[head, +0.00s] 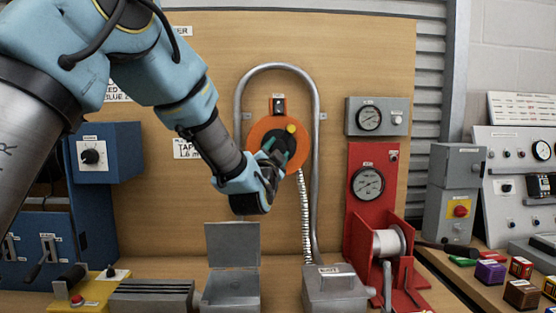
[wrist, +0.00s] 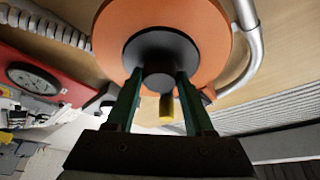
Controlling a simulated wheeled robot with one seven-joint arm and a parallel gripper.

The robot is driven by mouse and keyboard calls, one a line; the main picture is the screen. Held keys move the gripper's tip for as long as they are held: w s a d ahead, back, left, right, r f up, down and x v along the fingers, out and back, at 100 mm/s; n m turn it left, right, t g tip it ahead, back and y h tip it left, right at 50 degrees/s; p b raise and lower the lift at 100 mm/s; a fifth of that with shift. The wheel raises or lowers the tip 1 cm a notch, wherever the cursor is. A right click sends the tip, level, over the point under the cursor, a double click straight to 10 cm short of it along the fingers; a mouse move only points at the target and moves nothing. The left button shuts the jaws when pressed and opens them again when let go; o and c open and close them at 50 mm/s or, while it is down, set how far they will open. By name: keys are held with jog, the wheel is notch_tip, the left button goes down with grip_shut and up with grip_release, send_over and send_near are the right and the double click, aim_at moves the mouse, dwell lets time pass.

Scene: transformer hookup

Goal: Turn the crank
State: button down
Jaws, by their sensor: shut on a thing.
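An orange disc (head: 264,131) with a dark round hub (head: 284,143) is mounted upright on the wooden board. A small yellow knob (head: 291,129) sits at the hub's upper right; in the wrist view the yellow knob (wrist: 166,107) shows between the fingers, beyond them. My gripper (head: 273,158) reaches the disc from its lower front. In the wrist view its two green fingers are shut on the dark hub (wrist: 157,58), one on each side, in front of the orange disc (wrist: 108,32). The lower hub is partly hidden by my gripper in the head view.
A grey conduit (head: 317,150) arches around the disc, with a ribbed hose (head: 305,220) below. A red winch (head: 372,200) stands to the right. An open grey box (head: 232,246) and another grey box (head: 335,283) sit below. A blue cabinet (head: 110,150) is at left.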

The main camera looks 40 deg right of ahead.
jog(key=shift+r+m+g+y+b, duration=0.1)
jog(key=shift+m+g+y+b, duration=0.4)
jog(key=shift+m, duration=1.55)
jog(key=shift+r+m+g+y+b, duration=0.1)
jog(key=shift+m+g+b, duration=0.8)
jog(key=shift+m, duration=1.15)
jog(key=shift+c, duration=1.4)
grip_release()
jog(key=b+v, duration=0.3)
jog(key=v, duration=0.7)
jog(key=shift+a, duration=0.45)
jog(key=shift+s+a, duration=0.1)
